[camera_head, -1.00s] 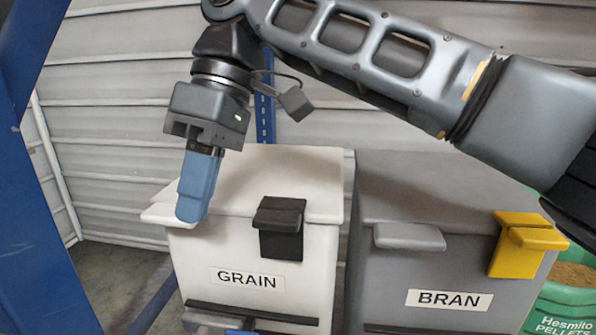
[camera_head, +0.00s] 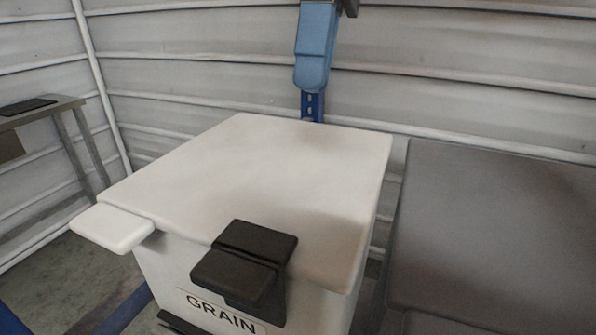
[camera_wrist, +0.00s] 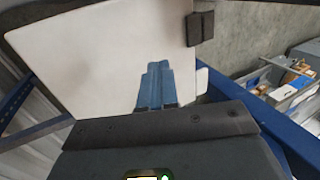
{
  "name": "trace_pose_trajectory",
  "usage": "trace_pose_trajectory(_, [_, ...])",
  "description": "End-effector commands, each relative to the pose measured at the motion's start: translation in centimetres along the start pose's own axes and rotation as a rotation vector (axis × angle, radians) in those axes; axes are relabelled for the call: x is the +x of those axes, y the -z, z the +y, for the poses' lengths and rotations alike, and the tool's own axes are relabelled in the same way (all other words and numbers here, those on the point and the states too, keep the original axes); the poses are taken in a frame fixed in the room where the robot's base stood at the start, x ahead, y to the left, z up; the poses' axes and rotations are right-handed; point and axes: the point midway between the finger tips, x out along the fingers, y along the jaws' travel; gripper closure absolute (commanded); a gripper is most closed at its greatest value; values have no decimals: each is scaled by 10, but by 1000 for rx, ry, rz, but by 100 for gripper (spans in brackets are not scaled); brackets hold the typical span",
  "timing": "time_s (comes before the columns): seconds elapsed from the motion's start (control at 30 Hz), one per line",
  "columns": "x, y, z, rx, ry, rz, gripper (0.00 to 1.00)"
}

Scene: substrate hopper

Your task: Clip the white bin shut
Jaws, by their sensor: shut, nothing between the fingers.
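The white bin (camera_head: 305,308), labelled GRAIN, stands in the middle of the head view, its lid (camera_head: 265,185) lying down over it. A black clip (camera_head: 250,262) sits at the lid's front edge, with a raised pad and a lower flap; I cannot tell whether it is fastened. A white tab (camera_head: 112,228) juts from the front left. My gripper (camera_head: 311,88), with blue fingers, is shut and empty, up beyond the lid's back edge in the picture. The wrist view shows the blue fingertips (camera_wrist: 156,66) in front of the white lid (camera_wrist: 100,60), with the black clip (camera_wrist: 201,28) beyond, to the right.
A grey bin (camera_head: 490,230) stands close on the right, with a narrow gap between. A metal table (camera_head: 45,112) is at the far left. A blue beam (camera_wrist: 285,125) and a cluttered container (camera_wrist: 285,85) show at the right in the wrist view.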

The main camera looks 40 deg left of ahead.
Motion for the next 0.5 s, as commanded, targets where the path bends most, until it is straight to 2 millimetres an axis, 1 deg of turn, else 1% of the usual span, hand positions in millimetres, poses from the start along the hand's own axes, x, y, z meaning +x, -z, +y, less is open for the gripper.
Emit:
trace_pose_trajectory(0.27, [2,0,0,0,0,0,100])
trace_pose_trajectory(0.37, [11,0,1,0,1,0,100])
trace_pose_trajectory(0.5, [33,0,2,-3,2,1,100])
